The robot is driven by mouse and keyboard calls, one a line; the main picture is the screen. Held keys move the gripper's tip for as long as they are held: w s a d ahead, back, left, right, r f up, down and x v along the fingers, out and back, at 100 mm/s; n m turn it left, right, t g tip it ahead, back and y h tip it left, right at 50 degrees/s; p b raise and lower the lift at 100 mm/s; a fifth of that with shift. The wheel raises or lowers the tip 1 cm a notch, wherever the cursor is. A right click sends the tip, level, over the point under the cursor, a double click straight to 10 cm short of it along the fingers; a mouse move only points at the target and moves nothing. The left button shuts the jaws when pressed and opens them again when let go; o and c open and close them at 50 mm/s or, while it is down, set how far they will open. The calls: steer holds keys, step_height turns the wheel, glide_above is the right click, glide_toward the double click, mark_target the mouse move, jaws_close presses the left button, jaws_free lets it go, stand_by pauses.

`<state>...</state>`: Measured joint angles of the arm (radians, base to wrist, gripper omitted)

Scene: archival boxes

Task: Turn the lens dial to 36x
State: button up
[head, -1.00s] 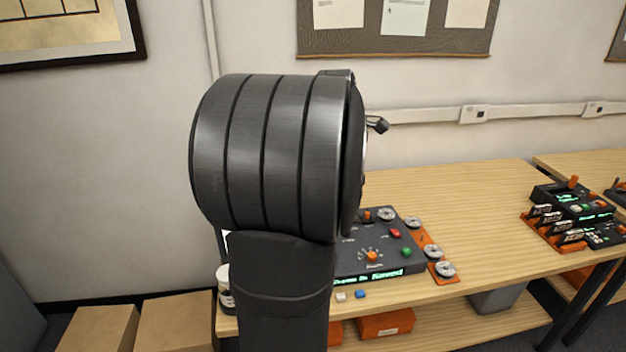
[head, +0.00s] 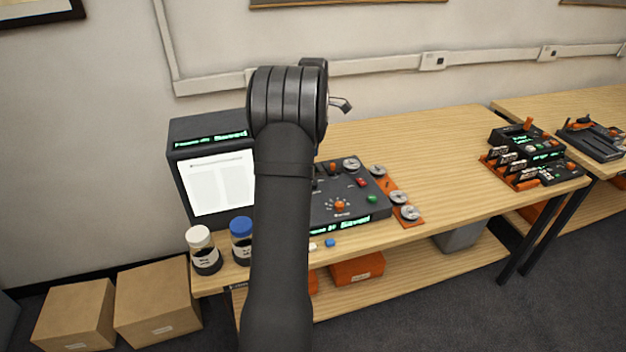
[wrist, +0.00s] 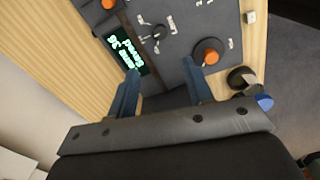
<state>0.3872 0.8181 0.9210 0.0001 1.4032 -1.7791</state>
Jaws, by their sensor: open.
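The dark grey control panel (head: 350,190) sits on the wooden bench, partly hidden behind my arm in the head view. An orange-capped dial (head: 341,205) with marks around it is near its front. In the wrist view the panel (wrist: 180,60) shows a round orange-capped knob (wrist: 208,52) and a smaller black knob (wrist: 157,33) ringed by pale labels. The labels are too small to read, so I cannot tell which is the lens dial. My gripper (wrist: 160,76) is open, its two blue fingers apart and empty over the panel in the picture. The head view does not clearly show its fingers.
A monitor (head: 212,180) stands left of the panel. A white-lidded jar (head: 204,250) and blue-lidded jar (head: 241,240) stand at the bench's left front. Metal reels (head: 405,212) on an orange tray lie right of the panel.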

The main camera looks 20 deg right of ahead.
step_height(320, 180, down, 14)
steer(key=shift+f, duration=0.1)
stand_by(0.4)
steer(key=c, duration=1)
